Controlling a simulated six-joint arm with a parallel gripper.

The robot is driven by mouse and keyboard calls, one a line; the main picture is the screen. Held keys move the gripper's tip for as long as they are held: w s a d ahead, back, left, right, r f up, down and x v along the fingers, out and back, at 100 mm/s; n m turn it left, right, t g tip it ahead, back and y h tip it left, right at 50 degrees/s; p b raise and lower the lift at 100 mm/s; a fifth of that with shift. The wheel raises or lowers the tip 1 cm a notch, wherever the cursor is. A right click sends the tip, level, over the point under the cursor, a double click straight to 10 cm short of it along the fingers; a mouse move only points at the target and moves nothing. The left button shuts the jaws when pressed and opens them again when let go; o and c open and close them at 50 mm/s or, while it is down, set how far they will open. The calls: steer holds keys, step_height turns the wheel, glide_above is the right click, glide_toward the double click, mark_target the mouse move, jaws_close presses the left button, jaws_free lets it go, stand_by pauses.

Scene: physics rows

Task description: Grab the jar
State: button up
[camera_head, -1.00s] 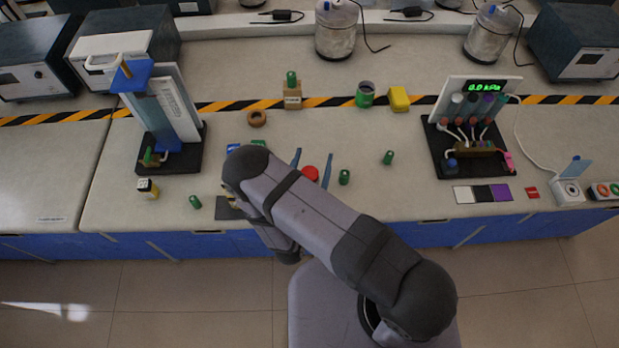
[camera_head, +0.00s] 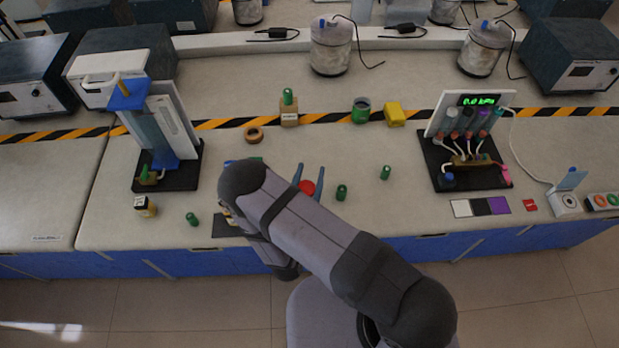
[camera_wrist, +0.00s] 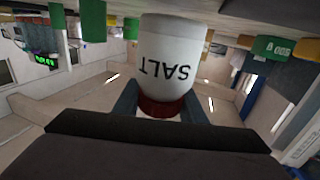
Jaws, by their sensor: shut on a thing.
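The jar (camera_wrist: 174,58) is white with a dark red lid and the word SALT, which reads upside down in the wrist view. In the head view its red lid (camera_head: 307,187) shows near the front of the bench, and its body is mostly hidden. My gripper (camera_wrist: 160,108) is shut on the jar, its blue fingers on both sides at the lid end. The fingers also show in the head view, on either side of the lid. I cannot tell whether the jar touches the bench.
Small green objects stand close to the right (camera_head: 342,192) and farther right (camera_head: 386,172). Behind are a brown ring (camera_head: 254,134), a green container (camera_head: 361,110) and a yellow block (camera_head: 394,114). A gauge stand (camera_head: 466,150) is at right, a blue-topped apparatus (camera_head: 165,130) at left.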

step_height(320, 180, up, 9)
steer(key=b, duration=0.1)
steer(key=shift+b, duration=0.3)
